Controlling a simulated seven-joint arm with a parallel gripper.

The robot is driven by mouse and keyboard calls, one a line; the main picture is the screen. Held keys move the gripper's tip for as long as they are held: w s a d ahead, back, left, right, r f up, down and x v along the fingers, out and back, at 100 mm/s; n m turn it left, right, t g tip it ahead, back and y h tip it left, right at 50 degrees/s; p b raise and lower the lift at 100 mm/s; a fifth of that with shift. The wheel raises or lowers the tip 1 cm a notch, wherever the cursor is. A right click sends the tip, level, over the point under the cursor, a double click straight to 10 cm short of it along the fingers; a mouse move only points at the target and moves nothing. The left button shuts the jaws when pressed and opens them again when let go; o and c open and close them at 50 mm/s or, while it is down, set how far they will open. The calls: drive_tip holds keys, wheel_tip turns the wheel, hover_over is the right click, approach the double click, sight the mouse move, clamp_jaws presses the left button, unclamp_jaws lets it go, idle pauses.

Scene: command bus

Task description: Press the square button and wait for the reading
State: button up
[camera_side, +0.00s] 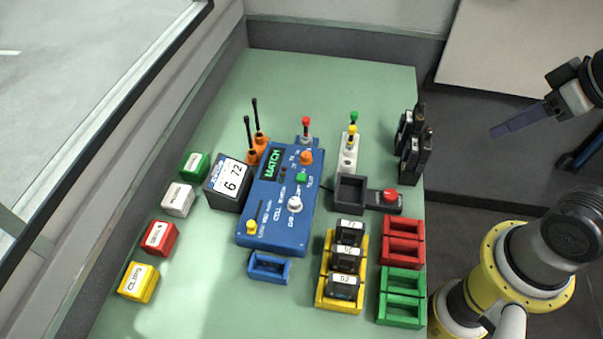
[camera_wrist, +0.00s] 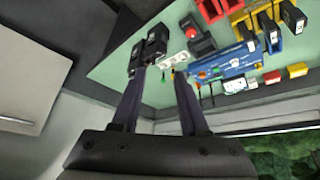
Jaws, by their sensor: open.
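The blue device (camera_side: 277,208) lies on the green table, with a display (camera_side: 273,164) reading "MATCH". A small green button (camera_side: 301,177), which looks square, sits on its top face near an orange knob (camera_side: 306,157), a white knob (camera_side: 294,204) and a yellow knob (camera_side: 252,227). The device also shows in the wrist view (camera_wrist: 232,64), where I cannot make out the button clearly. My gripper (camera_side: 497,129) is in the air off the table's right side, well apart from the device. In the wrist view its two fingers (camera_wrist: 158,84) are spread with nothing between them.
A red button box (camera_side: 386,199) and dark tray (camera_side: 350,190) stand right of the device. Black radios (camera_side: 410,140) stand at the table's right edge, nearest my gripper. A black box (camera_side: 229,184) reads "6 72". Red (camera_side: 403,240) and green (camera_side: 403,297) trays line the front right.

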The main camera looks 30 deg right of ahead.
clamp_jaws()
idle(1.4)
